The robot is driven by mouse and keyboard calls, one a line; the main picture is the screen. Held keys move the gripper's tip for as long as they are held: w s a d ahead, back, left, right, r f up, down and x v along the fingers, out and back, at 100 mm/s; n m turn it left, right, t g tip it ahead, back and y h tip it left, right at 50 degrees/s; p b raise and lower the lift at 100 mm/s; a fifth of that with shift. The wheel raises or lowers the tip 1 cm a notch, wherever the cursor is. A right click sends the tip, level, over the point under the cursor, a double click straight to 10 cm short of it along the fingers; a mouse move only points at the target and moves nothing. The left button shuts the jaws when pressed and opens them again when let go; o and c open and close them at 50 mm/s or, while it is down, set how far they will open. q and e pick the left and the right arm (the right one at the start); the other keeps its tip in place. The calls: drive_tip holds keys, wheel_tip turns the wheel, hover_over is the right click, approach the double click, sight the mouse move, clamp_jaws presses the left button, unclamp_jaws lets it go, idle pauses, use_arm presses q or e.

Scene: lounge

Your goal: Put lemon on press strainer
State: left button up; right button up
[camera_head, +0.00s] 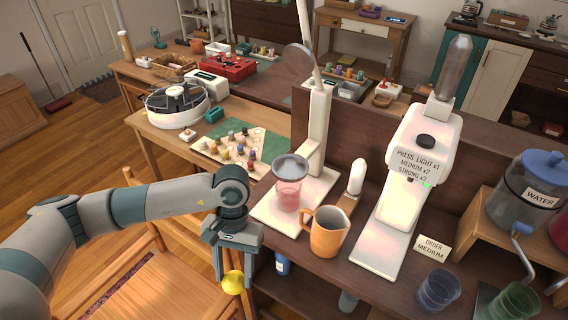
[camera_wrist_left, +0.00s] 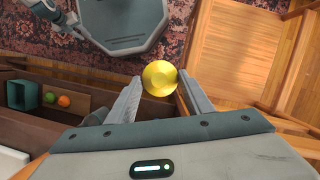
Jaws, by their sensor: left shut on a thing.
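My left gripper (camera_head: 233,280) is shut on a yellow lemon (camera_head: 233,283), held low in front of the counter's front edge. In the left wrist view the lemon (camera_wrist_left: 159,78) sits between the two fingertips (camera_wrist_left: 160,84). The press (camera_head: 318,130) is a white upright stand with a raised lever, on a white base. Its strainer (camera_head: 290,168) is a grey round dish above a glass of pink liquid (camera_head: 288,195). The strainer looks empty. The lemon is below and to the left of it, apart from it. My right gripper is not in view.
An orange pitcher (camera_head: 326,232) stands in front of the press base. A white machine (camera_head: 422,150) stands to its right. A board with small coloured pieces (camera_head: 222,150) lies behind the left arm. A wooden chair (camera_head: 150,290) is at the lower left.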

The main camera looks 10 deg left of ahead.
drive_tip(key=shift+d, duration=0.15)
